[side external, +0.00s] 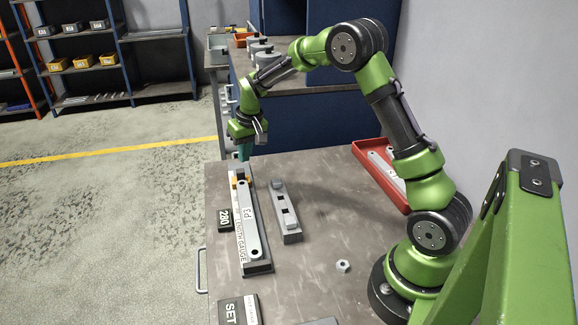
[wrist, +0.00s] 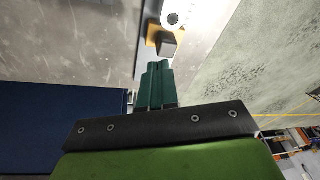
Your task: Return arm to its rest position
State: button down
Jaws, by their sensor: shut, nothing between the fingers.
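My gripper (side external: 244,152) is over the far edge of the grey table (side external: 318,182), just beyond the far end of a long gauge. Its teal fingers (wrist: 157,84) are together with nothing between them in the wrist view. The length gauge (side external: 256,262) lies on the table with a flat grey bracket marked P3 (side external: 250,222) on it. A yellow piece (side external: 235,182) sits at the gauge's far end; it also shows in the wrist view (wrist: 153,32), close to the fingertips beside a dark block (wrist: 168,44). I cannot tell whether the fingers touch anything.
A grey fixture with raised blocks (side external: 286,212) stands right of the gauge. A black 280 sign (side external: 224,219) is at its left. A hex nut (side external: 343,266) lies nearer my base. A red tray (side external: 368,152) with flat parts is at the right. A SET sign (side external: 238,311) is in front.

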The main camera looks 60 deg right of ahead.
jog(key=s+a+r+t, duration=0.1)
jog(key=s+a+r, duration=0.4)
jog(key=s, duration=0.4)
jog(key=s+a+r+t+y, duration=0.1)
jog(key=s+a+r+t, duration=0.1)
jog(key=s+a+r, duration=0.3)
jog(key=s+a+r+t+y, duration=0.1)
jog(key=s+a+r, duration=0.4)
jog(key=s, duration=0.7)
jog(key=shift+s+r+t, duration=0.2)
jog(key=shift+s+t, duration=0.1)
jog(key=shift+s, duration=0.1)
